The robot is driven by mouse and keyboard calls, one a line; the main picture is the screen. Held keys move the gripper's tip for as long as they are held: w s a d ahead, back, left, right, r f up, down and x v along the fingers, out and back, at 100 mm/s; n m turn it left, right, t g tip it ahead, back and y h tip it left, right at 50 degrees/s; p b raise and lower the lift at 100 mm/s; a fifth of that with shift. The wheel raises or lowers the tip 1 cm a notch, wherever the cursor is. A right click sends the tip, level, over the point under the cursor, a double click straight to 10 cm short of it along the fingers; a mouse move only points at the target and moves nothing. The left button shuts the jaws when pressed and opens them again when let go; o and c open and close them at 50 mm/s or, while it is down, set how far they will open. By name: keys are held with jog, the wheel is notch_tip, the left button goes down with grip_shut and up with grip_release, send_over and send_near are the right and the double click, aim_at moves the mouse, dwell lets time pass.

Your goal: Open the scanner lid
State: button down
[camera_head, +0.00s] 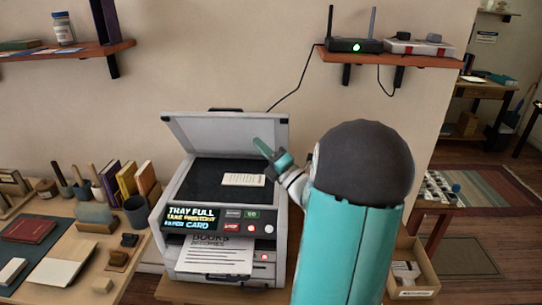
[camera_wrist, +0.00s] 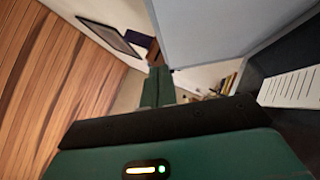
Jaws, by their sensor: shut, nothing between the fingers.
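The grey scanner (camera_head: 165,215) stands on a wooden surface in the middle of the head view. Its lid (camera_head: 225,132) is raised and leans back, so the dark glass bed (camera_head: 205,180) is bare. A small printed card (camera_head: 243,180) lies on the bed. My gripper (camera_head: 262,147) is shut and empty, in front of the right part of the raised lid; I cannot tell if it touches. In the wrist view the lid (camera_wrist: 215,30) is a pale panel beside my teal gripper (camera_wrist: 158,85), and the white card (camera_wrist: 290,88) shows at right.
A desk at left holds a red book (camera_head: 28,229), a grey cup (camera_head: 136,210) and several upright books (camera_head: 127,180). A router (camera_head: 352,46) sits on a wall shelf (camera_head: 440,60) above right. A cardboard box (camera_head: 425,270) is at lower right.

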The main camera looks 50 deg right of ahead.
aim_at(261, 114)
jog(key=shift+w+d+r, duration=0.45)
jog(key=shift+w+r, duration=0.15)
jog(key=shift+w, duration=0.25)
jog(key=shift+w+d+r, duration=0.45)
jog(key=shift+w+r, duration=0.15)
jog(key=shift+w, duration=0.3)
jog(key=shift+w+d+r, duration=0.45)
jog(key=shift+w+r, duration=0.15)
jog(key=shift+w, duration=0.25)
jog(key=shift+m+g+h, duration=0.4)
jog(key=shift+m, duration=0.3)
jog(key=w+d+r, duration=0.1)
jog(key=d, duration=0.1)
jog(key=w+d+r, duration=0.1)
jog(key=w+r, duration=0.1)
jog(key=shift+d, duration=0.35)
jog(key=shift+s, duration=0.1)
